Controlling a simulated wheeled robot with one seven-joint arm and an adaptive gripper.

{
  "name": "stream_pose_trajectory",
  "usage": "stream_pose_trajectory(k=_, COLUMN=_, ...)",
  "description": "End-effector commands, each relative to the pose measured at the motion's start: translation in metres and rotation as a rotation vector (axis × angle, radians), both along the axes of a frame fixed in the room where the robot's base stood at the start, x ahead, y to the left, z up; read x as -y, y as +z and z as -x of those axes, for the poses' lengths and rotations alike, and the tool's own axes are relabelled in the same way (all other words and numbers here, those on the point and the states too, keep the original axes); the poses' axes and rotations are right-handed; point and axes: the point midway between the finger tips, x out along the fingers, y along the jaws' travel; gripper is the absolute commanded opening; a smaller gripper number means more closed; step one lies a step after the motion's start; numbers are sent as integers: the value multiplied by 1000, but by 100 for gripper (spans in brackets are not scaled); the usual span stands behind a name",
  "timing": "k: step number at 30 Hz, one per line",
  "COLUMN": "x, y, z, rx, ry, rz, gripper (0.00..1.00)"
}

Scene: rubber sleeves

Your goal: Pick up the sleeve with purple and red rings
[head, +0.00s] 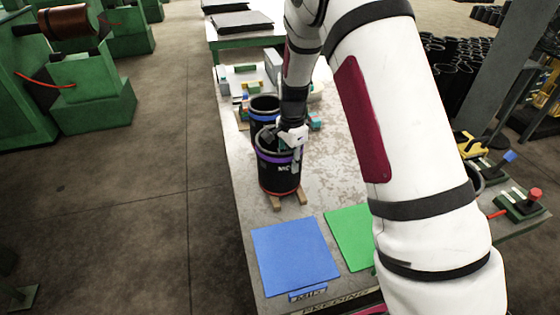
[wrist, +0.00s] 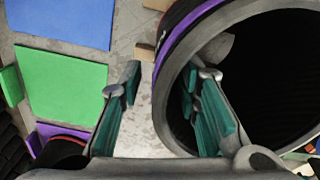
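The black sleeve with a purple ring near its top and a red ring at its base (head: 279,178) stands upright on wooden strips on the table. White lettering shows on its side. In the wrist view its open rim and purple band (wrist: 168,62) fill the right side. My gripper (head: 291,148) is at the sleeve's rim. In the wrist view my gripper (wrist: 161,78) is open, its teal-padded fingers apart. One finger is outside the wall and the other shows over the mouth, seemingly inside. A gap shows between the outer finger and the wall.
Another dark sleeve (head: 264,104) stands just behind. A blue mat (head: 294,254) and a green mat (head: 348,236) lie at the table's near end. Small parts (head: 245,88) clutter the table behind the sleeves. A purple-banded item (wrist: 62,133) shows lower left in the wrist view.

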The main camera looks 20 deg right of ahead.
Motion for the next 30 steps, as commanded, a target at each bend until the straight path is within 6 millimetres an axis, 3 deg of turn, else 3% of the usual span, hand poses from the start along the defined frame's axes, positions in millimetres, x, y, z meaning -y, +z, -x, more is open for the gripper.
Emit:
stream_pose_trajectory(k=6, x=0, y=-1, z=0, rx=0, ry=0, rz=0, gripper=30)
stream_pose_trajectory(k=10, x=0, y=-1, z=0, rx=0, ry=0, rz=0, gripper=1)
stream_pose_trajectory(k=30, x=0, y=8, z=-2, rx=3, ry=0, rz=-1, gripper=0)
